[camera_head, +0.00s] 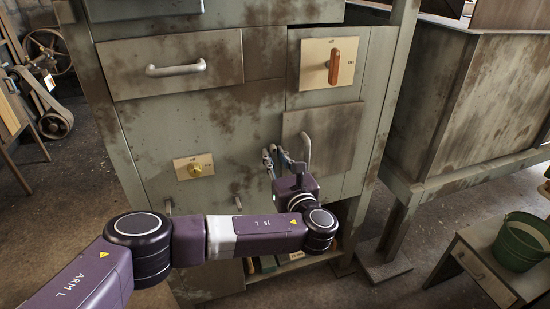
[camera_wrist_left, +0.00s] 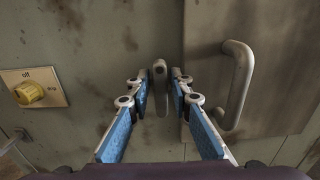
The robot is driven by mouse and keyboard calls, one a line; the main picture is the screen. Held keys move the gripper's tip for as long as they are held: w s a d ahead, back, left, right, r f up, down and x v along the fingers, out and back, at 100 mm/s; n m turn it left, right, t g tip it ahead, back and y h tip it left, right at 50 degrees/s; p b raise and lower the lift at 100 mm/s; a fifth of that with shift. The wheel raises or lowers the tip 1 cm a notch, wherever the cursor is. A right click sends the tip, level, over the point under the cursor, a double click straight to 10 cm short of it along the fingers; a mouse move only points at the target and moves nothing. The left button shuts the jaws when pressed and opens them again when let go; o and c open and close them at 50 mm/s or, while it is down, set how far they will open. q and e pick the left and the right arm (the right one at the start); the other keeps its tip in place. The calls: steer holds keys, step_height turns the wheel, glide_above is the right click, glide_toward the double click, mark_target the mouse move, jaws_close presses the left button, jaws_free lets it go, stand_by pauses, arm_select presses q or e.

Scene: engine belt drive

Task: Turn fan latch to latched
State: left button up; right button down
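A small grey latch (camera_wrist_left: 160,86) hangs upright on the cabinet front, just left of a panel door (camera_wrist_left: 262,70), in the left wrist view. No label on it is readable. My left gripper (camera_wrist_left: 160,92) is open, with one blue-padded finger on each side of the latch and a small gap on both sides. In the head view my left gripper (camera_head: 279,158) is at the left edge of the panel door (camera_head: 333,132); the latch is mostly hidden there by the fingers. My right gripper is not in view.
A curved grey door handle (camera_wrist_left: 236,85) stands out close to the right finger. A yellow knob (camera_head: 195,169) on a plate is to the left. An orange rotary handle (camera_head: 334,66) and a drawer handle (camera_head: 176,69) are above. A green bucket (camera_head: 522,243) stands at the right.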

arm_select(q)
jaws_close()
